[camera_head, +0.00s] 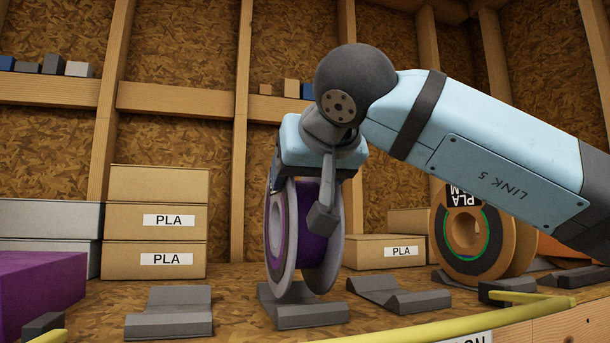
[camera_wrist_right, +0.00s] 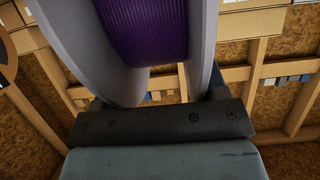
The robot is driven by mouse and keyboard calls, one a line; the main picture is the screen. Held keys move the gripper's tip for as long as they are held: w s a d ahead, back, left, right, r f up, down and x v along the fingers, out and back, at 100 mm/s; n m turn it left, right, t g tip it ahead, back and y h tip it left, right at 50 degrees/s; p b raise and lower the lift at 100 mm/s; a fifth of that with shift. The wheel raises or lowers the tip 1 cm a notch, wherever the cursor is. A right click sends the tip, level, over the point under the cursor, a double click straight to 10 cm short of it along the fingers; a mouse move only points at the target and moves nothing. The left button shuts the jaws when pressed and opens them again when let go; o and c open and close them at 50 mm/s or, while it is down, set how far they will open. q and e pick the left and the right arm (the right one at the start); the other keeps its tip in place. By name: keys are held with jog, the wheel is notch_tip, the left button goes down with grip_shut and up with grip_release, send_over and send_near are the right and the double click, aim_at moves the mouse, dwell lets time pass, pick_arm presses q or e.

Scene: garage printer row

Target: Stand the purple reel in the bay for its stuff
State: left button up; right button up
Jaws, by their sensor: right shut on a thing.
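The purple reel (camera_head: 312,239), purple filament between pale grey flanges, stands upright in the middle of the head view. My right gripper (camera_head: 303,196) is shut on it from above, with one finger against the near side. The reel's lower rim is at a grey cradle (camera_head: 304,315); I cannot tell whether it rests there or hangs just above. In the right wrist view the purple windings (camera_wrist_right: 143,30) and both flanges fill the space before the gripper (camera_wrist_right: 158,100). My left gripper is out of view.
Empty grey cradles stand left (camera_head: 168,314) and right (camera_head: 397,296). A brown reel with a dark label (camera_head: 468,240) stands farther right. PLA boxes (camera_head: 155,238) are stacked behind. A purple box (camera_head: 40,290) is at far left. A yellow strip (camera_head: 430,322) runs along the front edge.

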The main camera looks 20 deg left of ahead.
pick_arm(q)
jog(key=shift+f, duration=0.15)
pick_arm(e)
jog(key=shift+f, duration=0.15)
dwell(0.4)
pick_arm(q)
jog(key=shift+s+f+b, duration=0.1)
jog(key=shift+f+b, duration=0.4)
jog(key=shift+b, duration=0.1)
pick_arm(e)
jog(key=shift+f, duration=0.65)
jog(key=o, duration=1.5)
jog(key=shift+f, duration=0.1)
jog(key=shift+o, duration=0.2)
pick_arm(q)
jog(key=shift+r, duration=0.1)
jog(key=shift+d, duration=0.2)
pick_arm(e)
jog(key=shift+s+d+r, duration=0.2)
jog(key=shift+s, duration=0.05)
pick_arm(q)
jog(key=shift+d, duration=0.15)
pick_arm(e)
jog(key=v, duration=1.3)
